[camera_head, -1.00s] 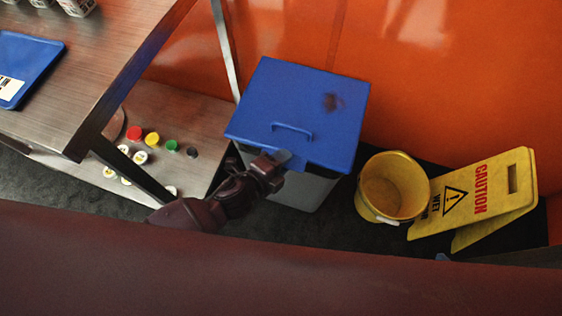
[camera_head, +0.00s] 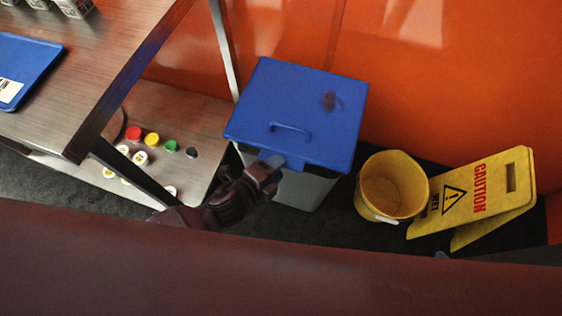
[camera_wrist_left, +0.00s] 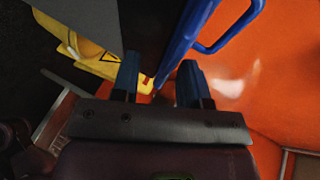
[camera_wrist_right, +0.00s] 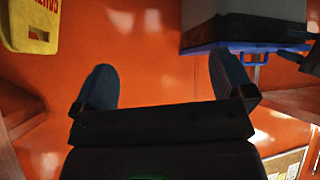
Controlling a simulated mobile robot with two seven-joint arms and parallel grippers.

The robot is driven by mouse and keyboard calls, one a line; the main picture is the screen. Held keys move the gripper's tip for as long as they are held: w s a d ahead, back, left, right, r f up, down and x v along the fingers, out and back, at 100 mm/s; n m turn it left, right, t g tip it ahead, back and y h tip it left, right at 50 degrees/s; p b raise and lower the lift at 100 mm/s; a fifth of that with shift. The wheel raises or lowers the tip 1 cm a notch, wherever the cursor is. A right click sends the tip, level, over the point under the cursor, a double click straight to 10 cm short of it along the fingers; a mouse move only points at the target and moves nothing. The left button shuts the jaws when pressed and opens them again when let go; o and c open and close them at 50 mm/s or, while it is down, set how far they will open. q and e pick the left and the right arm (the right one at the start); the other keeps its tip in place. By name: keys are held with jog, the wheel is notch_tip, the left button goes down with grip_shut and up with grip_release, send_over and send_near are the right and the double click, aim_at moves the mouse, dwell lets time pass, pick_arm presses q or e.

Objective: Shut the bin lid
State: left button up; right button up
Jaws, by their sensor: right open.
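The bin (camera_head: 308,190) is a grey box against the orange wall, with a blue lid (camera_head: 300,95) over its top. The lid lies about flat, its handle and front tab facing me; I cannot tell whether a narrow gap remains under it. My left gripper (camera_head: 272,161) is at the lid's front edge, beside the tab. In the left wrist view its fingers (camera_wrist_left: 160,82) are apart, with the lid edge (camera_wrist_left: 183,40) just beyond them; contact is unclear. My right gripper (camera_wrist_right: 162,82) is open and empty; its wrist view shows the bin (camera_wrist_right: 245,20) upside down.
A yellow bucket (camera_head: 392,188) and a yellow caution sign (camera_head: 478,200) stand right of the bin.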

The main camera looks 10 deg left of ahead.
pick_arm(q)
jog(key=p+v, duration=0.1)
jog(key=v, duration=0.7)
jog(key=shift+s+a+r+p, duration=0.2)
jog(key=shift+s+r+p, duration=0.05)
jog(key=shift+r+p, duration=0.15)
